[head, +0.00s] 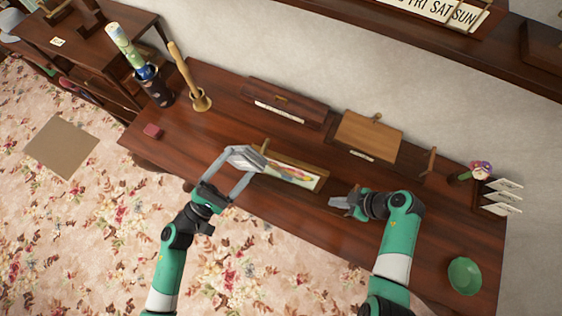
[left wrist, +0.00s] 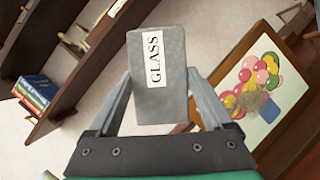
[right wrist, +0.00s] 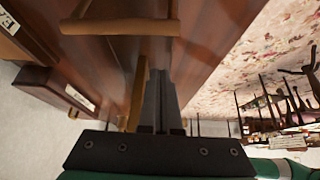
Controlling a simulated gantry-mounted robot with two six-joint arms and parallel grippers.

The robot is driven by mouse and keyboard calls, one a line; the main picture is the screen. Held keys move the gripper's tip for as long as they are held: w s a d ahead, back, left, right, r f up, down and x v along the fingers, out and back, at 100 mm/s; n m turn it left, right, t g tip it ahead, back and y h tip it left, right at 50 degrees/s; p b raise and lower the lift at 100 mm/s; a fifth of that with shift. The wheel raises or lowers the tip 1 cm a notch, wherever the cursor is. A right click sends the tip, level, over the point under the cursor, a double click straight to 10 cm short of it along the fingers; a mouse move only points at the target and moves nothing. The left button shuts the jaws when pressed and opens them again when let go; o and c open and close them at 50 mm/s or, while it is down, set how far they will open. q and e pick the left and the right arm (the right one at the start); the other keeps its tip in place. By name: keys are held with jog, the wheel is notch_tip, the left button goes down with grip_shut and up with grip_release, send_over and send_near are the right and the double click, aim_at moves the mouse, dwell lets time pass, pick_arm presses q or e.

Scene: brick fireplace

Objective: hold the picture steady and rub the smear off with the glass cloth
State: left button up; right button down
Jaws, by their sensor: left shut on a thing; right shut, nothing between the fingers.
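The framed picture (head: 293,171) stands tilted on the wooden table in the head view, with a colourful balloon-like print. In the left wrist view the picture (left wrist: 262,85) shows a brownish-grey smear (left wrist: 258,104) over the lower part of the balloons. My left gripper (head: 243,165) is shut on the grey glass cloth (left wrist: 160,95), a block-like pad labelled "GLASS". The cloth is beside the picture's left end; whether they touch is unclear. My right gripper (head: 342,203) is shut and empty, just right of the picture; its closed fingers (right wrist: 161,108) show in the right wrist view.
A dark labelled box (head: 285,103) and a lighter wooden box (head: 368,136) stand behind the picture. A green bowl (head: 464,275) is front right.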

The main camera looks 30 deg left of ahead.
jog(key=p+v, duration=0.4)
jog(key=v, duration=0.8)
jog(key=shift+p, duration=0.4)
jog(key=shift+a, duration=0.15)
